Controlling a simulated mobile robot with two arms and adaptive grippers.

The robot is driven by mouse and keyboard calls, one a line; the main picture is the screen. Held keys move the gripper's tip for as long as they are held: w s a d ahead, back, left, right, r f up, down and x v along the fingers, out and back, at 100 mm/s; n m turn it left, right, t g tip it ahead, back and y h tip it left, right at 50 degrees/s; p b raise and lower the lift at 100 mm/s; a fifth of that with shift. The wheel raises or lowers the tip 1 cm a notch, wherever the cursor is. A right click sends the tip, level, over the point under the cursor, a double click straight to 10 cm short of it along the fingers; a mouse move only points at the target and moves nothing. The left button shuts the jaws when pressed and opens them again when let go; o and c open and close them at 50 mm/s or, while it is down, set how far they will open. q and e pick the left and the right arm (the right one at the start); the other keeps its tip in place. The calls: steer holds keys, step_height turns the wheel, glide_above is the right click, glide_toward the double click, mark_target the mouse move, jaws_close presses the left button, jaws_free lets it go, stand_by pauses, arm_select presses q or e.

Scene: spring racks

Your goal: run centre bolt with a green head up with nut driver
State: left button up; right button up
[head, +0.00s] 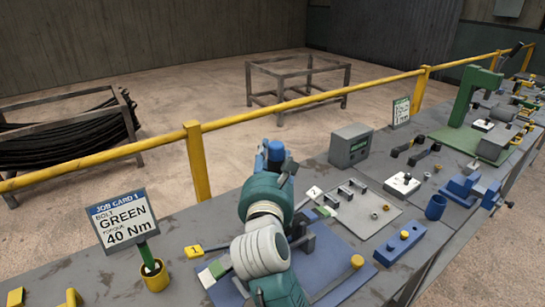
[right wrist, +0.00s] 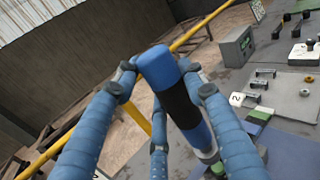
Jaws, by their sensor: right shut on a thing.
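My right gripper (right wrist: 165,75) is shut on the nut driver (right wrist: 160,70), which has a blue cap, a black band and a blue lower part. The fingers close around its upper end, and it stands tilted in the right wrist view. In the head view my right gripper (head: 272,160) is over the near bench, with the blue driver top (head: 276,151) between its fingers. A small green patch (right wrist: 218,168) shows by the driver's lower end; I cannot tell whether it is the bolt head or whether they touch. My arm hides much of the blue plate (head: 330,262). My left gripper is out of view.
A job card (head: 122,217) reads green, 40 Nm. A yellow pot (head: 154,276) with a green-handled tool stands left of my arm. A grey plate with small bolts (head: 362,210), a grey box (head: 350,146) and a blue block (head: 400,246) lie to the right. A yellow rail (head: 300,103) runs behind.

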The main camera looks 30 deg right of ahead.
mark_target(273, 169)
steer(key=shift+f, duration=0.4)
step_height(273, 169, down, 2)
steer(key=shift+d+f+b, duration=0.1)
steer(key=shift+f+b, duration=0.05)
steer(key=shift+b, duration=1)
steer(key=shift+f+b, duration=0.4)
steer(key=shift+f, duration=0.35)
stand_by(0.3)
steer(key=o, duration=0.8)
jaws_close()
